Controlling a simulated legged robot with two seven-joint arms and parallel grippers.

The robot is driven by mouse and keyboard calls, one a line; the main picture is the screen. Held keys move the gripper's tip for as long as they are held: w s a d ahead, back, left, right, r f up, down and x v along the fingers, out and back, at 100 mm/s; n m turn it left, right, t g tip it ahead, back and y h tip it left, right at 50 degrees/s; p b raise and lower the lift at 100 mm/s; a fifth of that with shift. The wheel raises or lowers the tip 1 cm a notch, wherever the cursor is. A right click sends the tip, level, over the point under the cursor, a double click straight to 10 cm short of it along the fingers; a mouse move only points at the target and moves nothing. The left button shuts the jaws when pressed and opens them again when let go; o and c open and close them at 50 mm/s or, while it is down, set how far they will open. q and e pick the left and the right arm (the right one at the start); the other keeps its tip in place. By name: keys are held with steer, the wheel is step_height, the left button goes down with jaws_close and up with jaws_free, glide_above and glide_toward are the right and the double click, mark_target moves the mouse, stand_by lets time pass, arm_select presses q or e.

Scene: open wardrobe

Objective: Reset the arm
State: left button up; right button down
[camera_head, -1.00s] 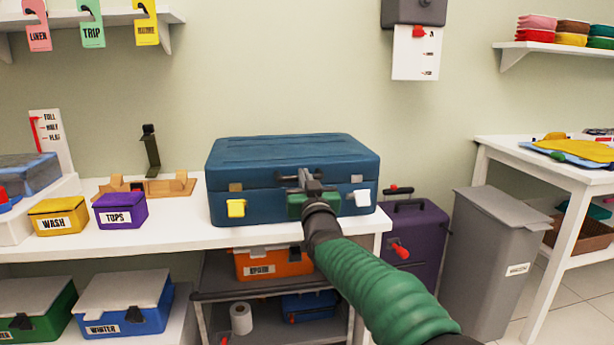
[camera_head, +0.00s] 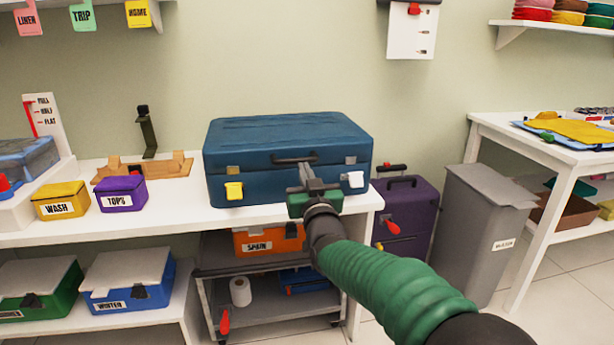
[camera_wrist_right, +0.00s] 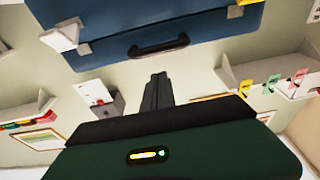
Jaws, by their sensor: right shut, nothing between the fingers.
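My right arm comes in from the lower right in the head view. Its gripper (camera_head: 307,172) is shut and empty, in front of the closed blue suitcase (camera_head: 290,135). The suitcase lies flat on the white table, with its dark handle (camera_head: 294,158) facing me. In the right wrist view the shut fingers (camera_wrist_right: 158,82) point toward the suitcase (camera_wrist_right: 115,20), with a visible gap below its handle (camera_wrist_right: 158,47). My left gripper is not in view.
A yellow WASH box (camera_head: 61,201) and purple TOPS box (camera_head: 122,193) stand left on the white table (camera_head: 180,222). A grey cart (camera_head: 275,315) with an orange box is below. A purple suitcase (camera_head: 408,210) and grey bin (camera_head: 478,230) stand right.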

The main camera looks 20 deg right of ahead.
steer(key=s+a+f+n+g+y+p, duration=0.1)
steer(key=s+a+f+g+y+p, duration=0.15)
steer(key=s+f+g, duration=0.5)
steer(key=s+a+f+n+g+y+p, duration=0.15)
steer(key=s+a+f, duration=0.25)
steer(key=s+f, duration=0.75)
steer(key=s+a+f+g+p, duration=0.1)
steer(key=s+f+g+p, duration=0.2)
steer(key=s+f+g, duration=0.8)
steer(key=s+r+t+p, duration=0.1)
steer(key=s+r+p, duration=0.1)
steer(key=r+p, duration=1.6)
steer(key=s+r+t+p, duration=0.2)
steer(key=r+p, duration=1.6)
steer(key=p, duration=0.1)
steer(key=shift+s+a+r, duration=0.2)
steer(key=shift+s+r, duration=0.1)
